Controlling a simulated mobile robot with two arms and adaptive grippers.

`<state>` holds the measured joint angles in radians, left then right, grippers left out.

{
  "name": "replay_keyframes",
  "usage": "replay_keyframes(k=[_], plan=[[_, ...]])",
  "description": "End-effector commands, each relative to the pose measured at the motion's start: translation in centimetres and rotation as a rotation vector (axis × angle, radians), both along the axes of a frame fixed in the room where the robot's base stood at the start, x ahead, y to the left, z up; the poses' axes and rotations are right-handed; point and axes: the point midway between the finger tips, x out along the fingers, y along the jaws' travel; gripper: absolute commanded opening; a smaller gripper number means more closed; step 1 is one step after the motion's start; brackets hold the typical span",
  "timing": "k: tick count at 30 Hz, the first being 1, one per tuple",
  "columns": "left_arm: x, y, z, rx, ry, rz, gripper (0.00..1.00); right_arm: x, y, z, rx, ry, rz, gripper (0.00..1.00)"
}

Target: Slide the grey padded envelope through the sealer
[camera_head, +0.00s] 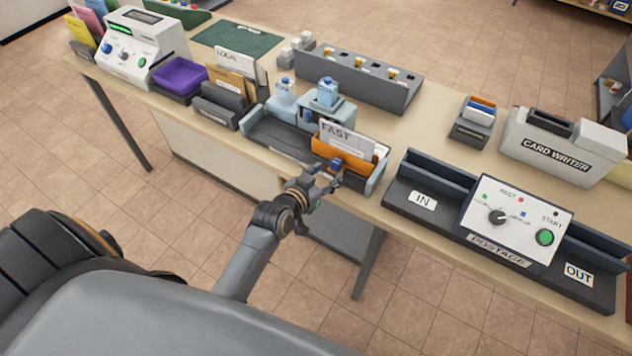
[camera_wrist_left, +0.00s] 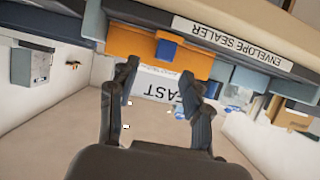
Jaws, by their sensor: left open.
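The envelope sealer is a long blue-grey tray (camera_head: 262,133) at the table's front edge; its label (camera_wrist_left: 232,42) shows upside down in the left wrist view. An orange piece with a blue tab (camera_head: 337,164) stands at its right part and also shows in the left wrist view (camera_wrist_left: 130,42). A light grey upright piece marked FAST (camera_head: 346,137) stands just behind it; I cannot tell whether this is the grey padded envelope. My left gripper (camera_head: 330,182) is open just in front of the orange piece, near the blue tab. Its fingers (camera_wrist_left: 160,84) appear empty. My right gripper is out of view.
A postage machine (camera_head: 516,220) with IN and OUT trays stands close to the right. Left are a LOCAL holder (camera_head: 220,104) and a purple tray (camera_head: 180,76). The floor in front is clear.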

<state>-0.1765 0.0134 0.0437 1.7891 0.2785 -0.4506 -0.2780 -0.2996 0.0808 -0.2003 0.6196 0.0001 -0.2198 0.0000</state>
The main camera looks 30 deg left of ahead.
Motion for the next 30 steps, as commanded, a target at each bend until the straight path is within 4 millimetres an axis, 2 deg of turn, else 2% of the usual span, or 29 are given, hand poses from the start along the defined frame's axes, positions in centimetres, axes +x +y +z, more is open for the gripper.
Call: replay_keyframes(k=[3, 10, 27, 30], plan=[[-2.3, 0.1, 0.8, 0.001, 0.001, 0.0, 0.49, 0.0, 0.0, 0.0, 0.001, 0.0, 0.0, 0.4], [-4.8, 0.3, 2.0, 0.001, 0.0, -0.001, 0.49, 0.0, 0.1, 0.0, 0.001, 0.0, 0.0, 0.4], [-5.1, 0.3, 2.2, 0.0, -0.001, -0.001, 0.49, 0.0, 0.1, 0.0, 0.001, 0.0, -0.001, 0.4], [-5.2, 0.3, 1.6, 0.0, 0.008, -0.002, 0.49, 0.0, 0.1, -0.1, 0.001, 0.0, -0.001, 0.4]])
